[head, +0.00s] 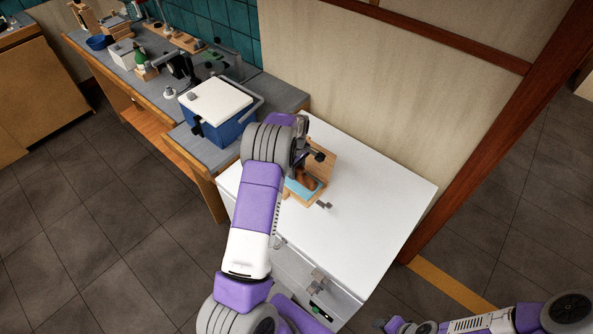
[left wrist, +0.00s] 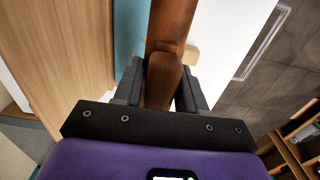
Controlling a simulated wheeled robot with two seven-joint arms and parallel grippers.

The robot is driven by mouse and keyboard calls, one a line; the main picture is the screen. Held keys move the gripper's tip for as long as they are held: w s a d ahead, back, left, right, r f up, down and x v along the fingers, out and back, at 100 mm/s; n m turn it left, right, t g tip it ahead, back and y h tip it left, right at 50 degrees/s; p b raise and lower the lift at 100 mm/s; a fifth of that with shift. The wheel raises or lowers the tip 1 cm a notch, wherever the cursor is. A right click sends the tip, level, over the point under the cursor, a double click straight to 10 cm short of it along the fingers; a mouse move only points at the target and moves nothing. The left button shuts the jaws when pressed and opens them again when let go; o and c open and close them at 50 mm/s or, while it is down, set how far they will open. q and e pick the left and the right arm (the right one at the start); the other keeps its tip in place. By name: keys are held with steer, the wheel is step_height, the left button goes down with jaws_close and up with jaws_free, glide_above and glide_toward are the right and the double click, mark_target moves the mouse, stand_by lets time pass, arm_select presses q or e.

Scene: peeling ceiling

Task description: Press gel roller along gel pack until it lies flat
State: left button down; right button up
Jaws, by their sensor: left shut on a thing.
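The gel pack (head: 293,189) is a light blue sheet lying in a wooden holder (head: 322,159) on a white cabinet top. A blue strip of it also shows in the left wrist view (left wrist: 127,38). The gel roller (left wrist: 165,45) is brown and rounded, and sits between the fingers of my left gripper (left wrist: 160,88), which is shut on it. In the head view the roller (head: 306,180) is at the pack, partly hidden by my left gripper (head: 308,168); I cannot tell whether they touch. My right gripper (head: 396,325) is at the bottom edge, its fingers unclear.
The white cabinet top (head: 380,200) is clear to the right of the holder. A small grey piece (head: 324,205) sits in front of the holder. A blue cooler with a white lid (head: 216,102) stands on the grey counter at the left. A wall stands behind.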

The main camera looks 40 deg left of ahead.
arm_select(q)
steer(key=shift+r+p, duration=0.6)
steer(key=shift+r, duration=0.75)
